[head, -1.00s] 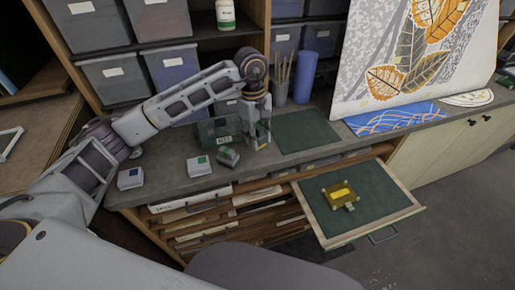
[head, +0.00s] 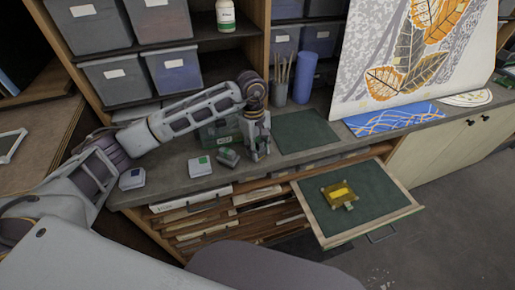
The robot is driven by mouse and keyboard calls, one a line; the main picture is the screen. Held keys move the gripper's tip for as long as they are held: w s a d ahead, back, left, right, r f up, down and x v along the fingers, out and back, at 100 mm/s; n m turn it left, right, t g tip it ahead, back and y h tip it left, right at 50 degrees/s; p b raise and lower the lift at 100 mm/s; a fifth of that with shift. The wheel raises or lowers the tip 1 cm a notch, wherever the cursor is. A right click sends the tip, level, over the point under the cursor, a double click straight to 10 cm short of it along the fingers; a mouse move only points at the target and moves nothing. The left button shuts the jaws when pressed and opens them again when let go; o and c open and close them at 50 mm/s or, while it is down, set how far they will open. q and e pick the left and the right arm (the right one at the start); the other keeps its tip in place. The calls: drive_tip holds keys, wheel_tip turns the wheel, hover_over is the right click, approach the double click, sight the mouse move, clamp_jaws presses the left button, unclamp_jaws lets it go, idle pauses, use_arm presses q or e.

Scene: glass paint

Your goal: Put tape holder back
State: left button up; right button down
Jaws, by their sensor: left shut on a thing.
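My left gripper (head: 260,152) points down over the grey worktop near its front edge. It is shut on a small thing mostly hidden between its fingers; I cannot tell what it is. A small dark grey-green piece (head: 228,157) lies tilted on the worktop just left of the gripper, apart from it. A translucent amber holder (head: 339,194) with a yellow middle sits on the green lining of the open drawer (head: 374,205); I cannot tell whether either is the tape holder. My right gripper is not in view.
A dark green box (head: 215,133) stands behind the gripper. Two small white boxes (head: 131,178) (head: 199,166) lie to the left. A green mat (head: 305,131) lies clear on the right. A brush pot (head: 279,93) and blue roll (head: 303,77) stand behind.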

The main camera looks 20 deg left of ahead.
use_arm(q)
drive_tip(key=shift+f, duration=0.2)
drive_tip(key=shift+f, duration=0.15)
drive_tip(key=o, duration=1)
drive_tip(key=shift+r, duration=0.3)
drive_tip(key=r, duration=0.3)
drive_tip(key=r+b, duration=0.1)
drive_tip(key=r, duration=0.3)
drive_tip(key=a+r+b, duration=0.1)
drive_tip(key=r, duration=0.2)
drive_tip(key=shift+w+r, duration=0.2)
drive_tip(key=shift+w, duration=0.2)
drive_tip(key=shift+a+r, duration=0.1)
drive_tip(key=shift+r, duration=0.5)
